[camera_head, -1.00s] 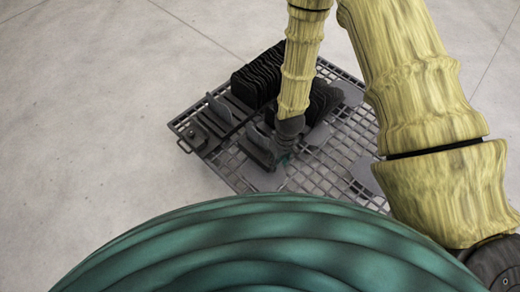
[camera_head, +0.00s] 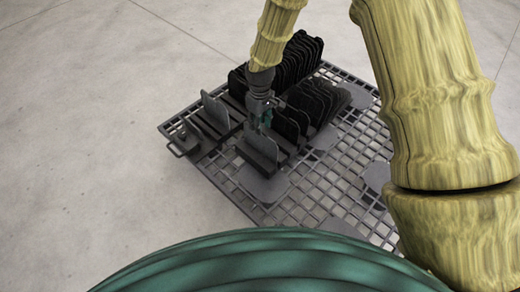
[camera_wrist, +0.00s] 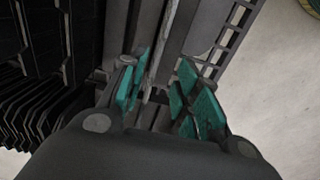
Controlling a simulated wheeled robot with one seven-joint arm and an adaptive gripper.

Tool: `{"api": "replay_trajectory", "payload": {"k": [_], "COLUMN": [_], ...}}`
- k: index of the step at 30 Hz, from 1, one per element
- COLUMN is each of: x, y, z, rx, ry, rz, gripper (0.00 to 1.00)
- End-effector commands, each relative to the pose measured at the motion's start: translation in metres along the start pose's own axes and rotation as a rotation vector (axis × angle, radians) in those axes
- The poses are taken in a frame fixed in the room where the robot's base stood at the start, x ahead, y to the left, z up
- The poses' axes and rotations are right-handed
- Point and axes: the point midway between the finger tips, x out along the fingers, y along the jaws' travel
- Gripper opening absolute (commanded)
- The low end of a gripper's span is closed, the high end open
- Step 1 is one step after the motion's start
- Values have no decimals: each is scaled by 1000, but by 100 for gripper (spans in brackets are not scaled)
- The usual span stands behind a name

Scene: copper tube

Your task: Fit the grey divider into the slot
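One grey divider (camera_head: 261,147) stands upright in a dark slotted base on the near side of the rack. A second, similar grey divider (camera_head: 214,109) stands upright in the slotted block at the left. My gripper (camera_head: 266,117) is just above and behind the nearer divider. In the wrist view, my gripper (camera_wrist: 163,92) has its teal pads spread apart. A thin grey plate (camera_wrist: 168,42) shows edge-on between them, with gaps on both sides. I cannot tell how deep the nearer divider sits; its lower edge is hidden.
Rows of black dividers (camera_head: 297,62) stand behind my gripper, with more black ones (camera_head: 318,100) to its right. The grid-topped rack (camera_head: 310,196) has flat grey plates lying on it. A small grey block with a handle (camera_head: 186,143) is at the left corner. Pale floor surrounds the rack.

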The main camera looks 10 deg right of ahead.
Motion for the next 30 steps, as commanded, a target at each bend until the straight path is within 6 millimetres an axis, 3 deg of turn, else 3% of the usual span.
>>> {"api": "replay_trajectory", "payload": {"k": [5, 13, 22, 30], "x": [11, 48, 64, 94], "y": [1, 1, 2, 3], "z": [-2, -1, -1, 0], "rx": [-4, -5, -4, -2], "ry": [-2, -2, -1, -1], "rz": [2, 2, 2, 1], "gripper": [32, 32, 32, 32]}}
